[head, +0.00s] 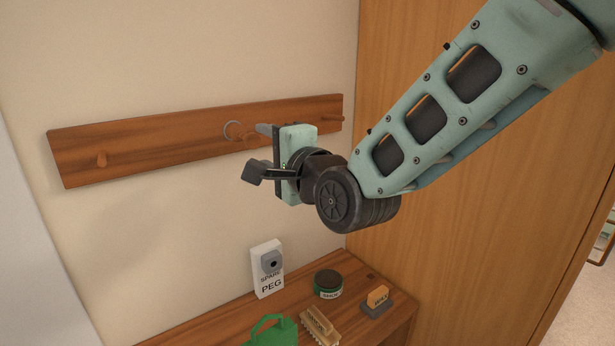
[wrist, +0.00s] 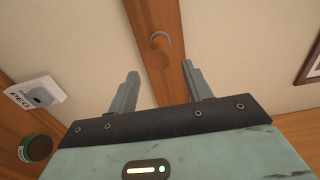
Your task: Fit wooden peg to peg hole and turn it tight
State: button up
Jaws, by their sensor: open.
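My gripper (head: 260,150) is open in front of the rail. In the wrist view its fingers (wrist: 160,70) stand apart, pointing at the rail, with nothing held between them.
A white SPARE PEG holder (head: 268,283) with a dark, empty-looking socket stands on the wooden bench (head: 225,318). Beside it are a dark green-banded tin (head: 328,284), a brush (head: 320,326), an orange-topped block (head: 377,299) and a green object (head: 272,331). A wooden panel rises at right.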

jog(key=b+v, duration=0.4)
jog(key=v, duration=0.9)
jog(key=shift+s+d, duration=0.25)
jog(key=shift+s, duration=0.05)
jog(key=s+d+f+n+g+h, duration=0.1)
jog(key=s+f+n+g+h, duration=0.15)
jog(key=f+n+g, duration=0.35)
jog(key=s+d+f+n+g+h, duration=0.15)
jog(key=s+f+n, duration=0.25)
jog(key=f, duration=0.5)
jog(key=s+d+f+n+g+h, duration=0.5)
jog(key=s+d+f+n+g, duration=0.1)
jog(key=s, duration=0.5)
jog(key=d+n+g, duration=0.1)
jog(key=d+n, duration=0.1)
jog(key=n, duration=0.1)
jog(key=shift+s+d+f, duration=0.2)
jog(key=shift+d, duration=0.1)
jog(key=shift+g, duration=0.25)
jog(key=shift+c, duration=0.3)
